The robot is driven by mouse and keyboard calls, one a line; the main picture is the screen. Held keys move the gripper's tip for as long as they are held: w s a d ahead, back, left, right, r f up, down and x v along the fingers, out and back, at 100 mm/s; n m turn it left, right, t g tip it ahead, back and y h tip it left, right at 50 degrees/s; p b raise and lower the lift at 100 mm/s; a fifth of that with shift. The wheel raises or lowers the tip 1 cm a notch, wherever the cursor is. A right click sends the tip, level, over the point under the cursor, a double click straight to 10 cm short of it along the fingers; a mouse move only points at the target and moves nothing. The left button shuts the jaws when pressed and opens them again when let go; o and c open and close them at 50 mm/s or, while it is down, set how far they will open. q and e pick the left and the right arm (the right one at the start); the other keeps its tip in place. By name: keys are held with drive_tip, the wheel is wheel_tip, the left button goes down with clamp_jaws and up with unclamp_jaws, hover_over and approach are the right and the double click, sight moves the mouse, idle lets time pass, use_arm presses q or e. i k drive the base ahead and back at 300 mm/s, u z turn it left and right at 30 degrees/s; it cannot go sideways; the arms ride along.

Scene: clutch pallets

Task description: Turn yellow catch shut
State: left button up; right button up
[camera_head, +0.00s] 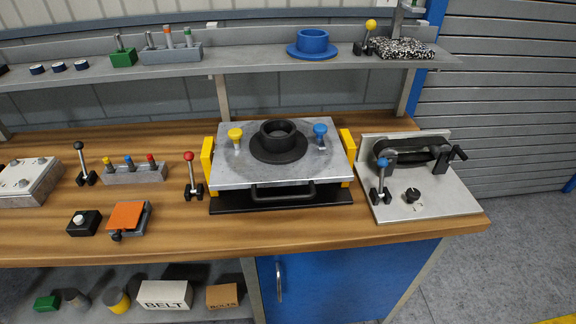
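A grey metal pallet plate (229,177) lies on the workbench in the middle of the view. A yellow knob-topped catch (235,134) stands on its left part, and a matching blue one (320,130) on its right part. A black round flanged part (279,150) sits between them. The yellow catch's turn position is too small to tell. Yellow blocks (207,160) flank the plate at left and right. Neither of my grippers is in view.
A red-knobbed lever (190,170) stands close left of the plate. At right, a grey plate (440,203) carries a blue-knobbed lever (381,175) and a black belt-like part (410,150). A shelf (260,66) runs behind, above the bench. An orange-topped pedal (127,215) lies at left.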

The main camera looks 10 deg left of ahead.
sight(235, 134)
drive_tip(key=z, duration=0.05)
drive_tip(key=k, duration=0.5)
drive_tip(key=u, duration=0.75)
drive_tip(key=i, duration=0.65)
drive_tip(key=z, duration=0.15)
